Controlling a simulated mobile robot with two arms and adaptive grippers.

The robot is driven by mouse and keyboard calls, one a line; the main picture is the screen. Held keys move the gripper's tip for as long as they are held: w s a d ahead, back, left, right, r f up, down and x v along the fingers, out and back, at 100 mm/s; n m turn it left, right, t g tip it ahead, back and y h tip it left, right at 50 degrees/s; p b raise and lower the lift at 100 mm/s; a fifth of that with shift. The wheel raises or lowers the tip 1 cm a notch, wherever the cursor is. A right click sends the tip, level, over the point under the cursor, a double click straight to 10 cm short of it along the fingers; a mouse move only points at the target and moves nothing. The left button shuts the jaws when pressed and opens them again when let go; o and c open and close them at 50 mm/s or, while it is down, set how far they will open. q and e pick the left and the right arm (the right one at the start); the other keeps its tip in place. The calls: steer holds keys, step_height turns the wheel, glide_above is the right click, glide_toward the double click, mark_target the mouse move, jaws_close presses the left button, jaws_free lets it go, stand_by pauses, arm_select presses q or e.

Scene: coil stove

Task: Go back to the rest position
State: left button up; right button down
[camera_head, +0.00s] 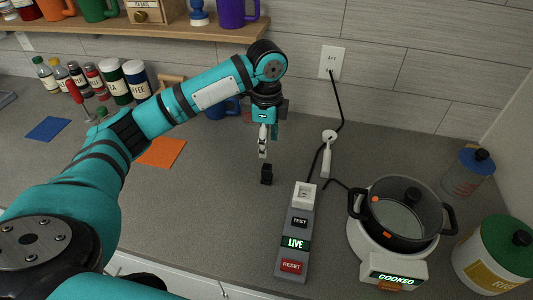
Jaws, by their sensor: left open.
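My left arm (190,100) comes in from the left and reaches over the middle of the counter. Its gripper (264,150) points down, open, with its fingers seen nearly edge-on. A small black block (267,175) stands just below the fingertips on the counter; nothing shows between the fingers. My right gripper is not in view.
A power strip (294,240) reads LIVE. A dark lidded pot (405,215) sits on a white stove (375,265) reading COOKED. Jars (500,255) stand at right, bottles and canisters (115,80) behind my arm. A shelf (180,30) overhangs the back left. The counter's middle front is clear.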

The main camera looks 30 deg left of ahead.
arm_select(q)
steer(key=shift+r, duration=0.25)
stand_by(0.3)
